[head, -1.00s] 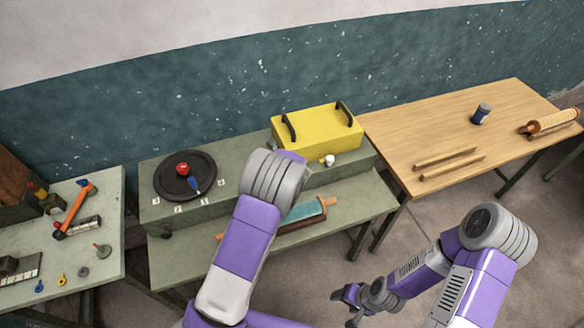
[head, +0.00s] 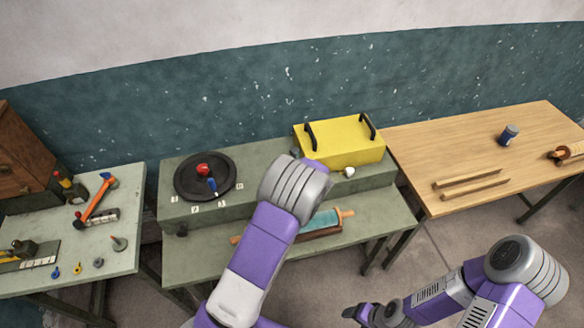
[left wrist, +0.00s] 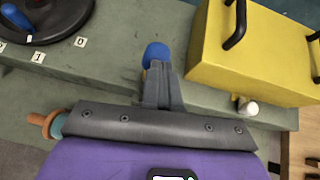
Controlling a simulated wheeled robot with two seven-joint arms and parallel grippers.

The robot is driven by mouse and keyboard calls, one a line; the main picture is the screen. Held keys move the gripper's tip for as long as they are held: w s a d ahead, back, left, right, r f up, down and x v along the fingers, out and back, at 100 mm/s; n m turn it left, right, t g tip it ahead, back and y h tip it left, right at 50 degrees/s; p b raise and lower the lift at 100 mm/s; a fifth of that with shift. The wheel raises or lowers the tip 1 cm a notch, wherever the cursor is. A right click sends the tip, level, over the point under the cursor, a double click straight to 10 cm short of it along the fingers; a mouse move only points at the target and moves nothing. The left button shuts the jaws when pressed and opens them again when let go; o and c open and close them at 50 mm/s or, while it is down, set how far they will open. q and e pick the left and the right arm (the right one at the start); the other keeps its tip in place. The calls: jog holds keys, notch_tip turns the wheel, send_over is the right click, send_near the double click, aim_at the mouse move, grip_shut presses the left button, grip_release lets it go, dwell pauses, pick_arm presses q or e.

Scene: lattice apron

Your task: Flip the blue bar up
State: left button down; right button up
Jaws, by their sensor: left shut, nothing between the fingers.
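A rounded blue piece (left wrist: 157,53) stands on the grey-green bench just past my left gripper (left wrist: 158,78) in the left wrist view. The gripper hides its lower part, and a bit of orange shows beside it. I cannot tell whether gripper and blue piece touch. My left gripper is shut and empty; in the head view my own arm hides it and the blue piece. A blue handle (head: 212,187) lies on the black round dial (head: 189,190), left of that arm. My right gripper (head: 358,313) is low in the head view, away from the benches; its jaws are unclear.
A yellow box (head: 342,145) with black handles stands on the raised shelf, close right of the left gripper, with a white knob (head: 349,172) before it. A teal roller (head: 322,222) lies on the lower ledge. A wooden table (head: 430,140) is right, a tool table (head: 125,215) left.

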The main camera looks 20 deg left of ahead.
pick_arm(q)
jog(key=s+d+r, duration=0.2)
jog(key=r, duration=0.3)
jog(key=s+d+r, duration=0.2)
jog(key=r, duration=0.2)
jog(key=shift+s+d+r+p, duration=0.25)
jog(key=shift+s+r+p, duration=0.05)
jog(key=shift+s+r, duration=0.05)
